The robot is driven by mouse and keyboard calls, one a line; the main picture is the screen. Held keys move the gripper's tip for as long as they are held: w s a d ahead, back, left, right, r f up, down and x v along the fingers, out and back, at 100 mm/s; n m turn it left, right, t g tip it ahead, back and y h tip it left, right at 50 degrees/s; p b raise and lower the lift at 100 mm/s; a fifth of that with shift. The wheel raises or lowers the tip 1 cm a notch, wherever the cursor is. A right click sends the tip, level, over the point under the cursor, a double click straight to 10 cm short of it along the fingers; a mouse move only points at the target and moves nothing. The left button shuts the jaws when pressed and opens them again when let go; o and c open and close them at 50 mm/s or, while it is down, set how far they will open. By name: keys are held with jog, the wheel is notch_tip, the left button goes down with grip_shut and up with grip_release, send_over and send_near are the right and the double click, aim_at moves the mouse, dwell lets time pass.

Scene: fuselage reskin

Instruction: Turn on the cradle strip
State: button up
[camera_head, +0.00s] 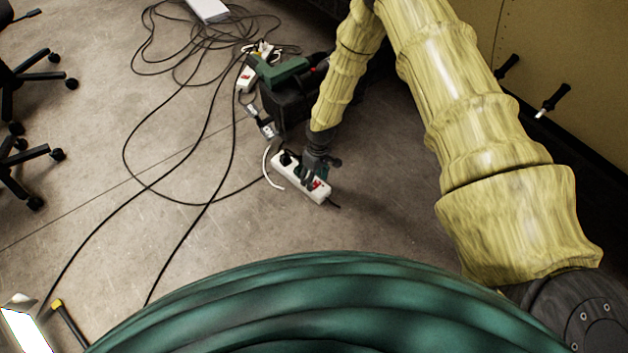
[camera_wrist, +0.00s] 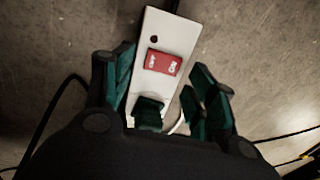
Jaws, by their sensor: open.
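A white power strip (camera_head: 291,176) lies on the concrete floor near the middle of the head view, with a black plug in its left end and a red switch near its right end. In the wrist view the strip (camera_wrist: 176,32) runs up from between my fingers, and its red rocker switch (camera_wrist: 162,62) sits just beyond the fingertips. My gripper (camera_wrist: 160,88) is open, with a finger on each side of the strip. In the head view my gripper (camera_head: 314,172) is right above the strip. I cannot tell if it touches.
A black case with a green tool (camera_head: 282,72) stands just behind the strip. Another white strip (camera_head: 246,77) lies beside it. Loose black cables (camera_head: 205,135) cross the floor at left. Chair legs (camera_head: 30,155) stand at far left. A yellowish panel with black handles (camera_head: 553,98) is at right.

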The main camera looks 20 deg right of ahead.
jog(key=shift+f, duration=0.25)
jog(key=c, duration=1)
jog(key=shift+s+a+h+p, duration=0.25)
jog(key=shift+h+p, duration=0.25)
jog(key=shift+p, duration=0.35)
jog(key=shift+t, duration=0.3)
